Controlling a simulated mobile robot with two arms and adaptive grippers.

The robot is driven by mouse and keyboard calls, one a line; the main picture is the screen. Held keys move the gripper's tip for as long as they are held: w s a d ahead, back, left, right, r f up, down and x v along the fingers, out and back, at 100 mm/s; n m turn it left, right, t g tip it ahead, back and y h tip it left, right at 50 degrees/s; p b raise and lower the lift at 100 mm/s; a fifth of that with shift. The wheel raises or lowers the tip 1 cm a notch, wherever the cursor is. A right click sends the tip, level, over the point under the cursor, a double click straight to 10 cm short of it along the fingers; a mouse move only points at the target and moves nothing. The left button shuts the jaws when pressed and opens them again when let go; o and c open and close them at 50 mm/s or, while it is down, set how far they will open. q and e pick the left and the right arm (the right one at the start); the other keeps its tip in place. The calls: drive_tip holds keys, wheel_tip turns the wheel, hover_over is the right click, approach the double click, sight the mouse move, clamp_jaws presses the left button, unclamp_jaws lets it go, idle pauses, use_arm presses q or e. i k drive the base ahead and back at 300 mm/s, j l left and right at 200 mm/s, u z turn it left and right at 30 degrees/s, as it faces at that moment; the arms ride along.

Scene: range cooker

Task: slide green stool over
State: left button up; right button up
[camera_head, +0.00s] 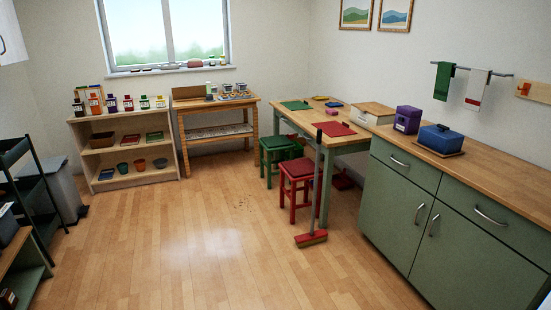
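The green stool (276,144) stands upright on the wood floor at the left side of the table (351,137), partly behind the red stool. The red stool (298,169) stands nearer to me and hides part of the green stool's lower right side. A broom (317,190) leans by the table in front of the red stool, its red head on the floor. Neither of my grippers shows in the head view.
Green cabinets (447,241) with a wooden counter run along the right. A low shelf (126,161) and a small wooden table (212,104) stand at the back left. A grey bin (62,187) and dark rack are at the left. The middle floor (205,235) is clear.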

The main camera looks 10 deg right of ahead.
sight(281, 142)
drive_tip(key=i+u, duration=0.35)
drive_tip(key=i, duration=3.45)
drive_tip(key=i+z, duration=0.1)
drive_tip(key=i, duration=0.85)
drive_tip(key=i+j+z, duration=0.15)
drive_tip(key=i, duration=0.75)
